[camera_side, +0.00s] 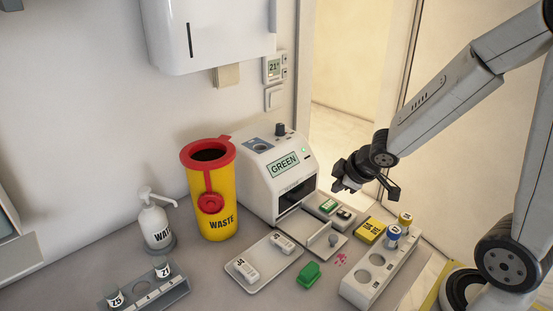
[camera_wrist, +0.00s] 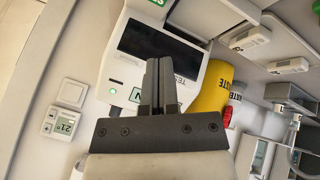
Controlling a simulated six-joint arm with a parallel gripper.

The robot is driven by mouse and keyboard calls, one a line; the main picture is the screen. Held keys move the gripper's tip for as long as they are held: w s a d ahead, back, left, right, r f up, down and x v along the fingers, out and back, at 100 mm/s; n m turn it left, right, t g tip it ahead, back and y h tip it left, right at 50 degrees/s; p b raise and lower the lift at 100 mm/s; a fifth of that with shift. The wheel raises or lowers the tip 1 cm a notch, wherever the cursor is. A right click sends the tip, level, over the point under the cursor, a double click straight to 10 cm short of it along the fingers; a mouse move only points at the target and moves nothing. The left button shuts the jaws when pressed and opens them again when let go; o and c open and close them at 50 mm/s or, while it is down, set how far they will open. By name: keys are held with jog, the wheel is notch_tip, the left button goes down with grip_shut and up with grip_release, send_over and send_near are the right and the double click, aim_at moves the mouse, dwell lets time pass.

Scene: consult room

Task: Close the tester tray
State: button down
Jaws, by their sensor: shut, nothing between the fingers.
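The tester (camera_side: 276,176) is a white box with a green-lit display reading GREEN and a dark slot low on its front. Its grey tray (camera_side: 312,236) is slid out of the slot, with a small knob (camera_side: 333,240) at the outer end. The tray's bare surface shows no sample that I can make out. My gripper (camera_side: 343,184) is above and to the right of the tray, apart from it. In the wrist view my gripper (camera_wrist: 160,66) is shut and empty, in front of the tester's dark slot (camera_wrist: 160,46).
A white dish (camera_side: 262,278) with labelled cassettes lies left of the tray. A green block (camera_side: 309,274) is close to its front. A vial rack (camera_side: 372,282) and yellow box (camera_side: 369,231) stand right. A waste bin (camera_side: 214,205) stands left of the tester.

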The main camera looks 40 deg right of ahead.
jog(key=s+d+n+g+y, duration=0.2)
jog(key=s+n+g+y, duration=0.2)
jog(key=n, duration=1.2)
jog(key=shift+s+f+y, duration=0.35)
jog(key=shift+s+y, duration=1.35)
jog(key=shift+s, duration=0.6)
jog(key=shift+f, duration=0.1)
send_near(335, 250)
jog(key=shift+x, duration=2.3)
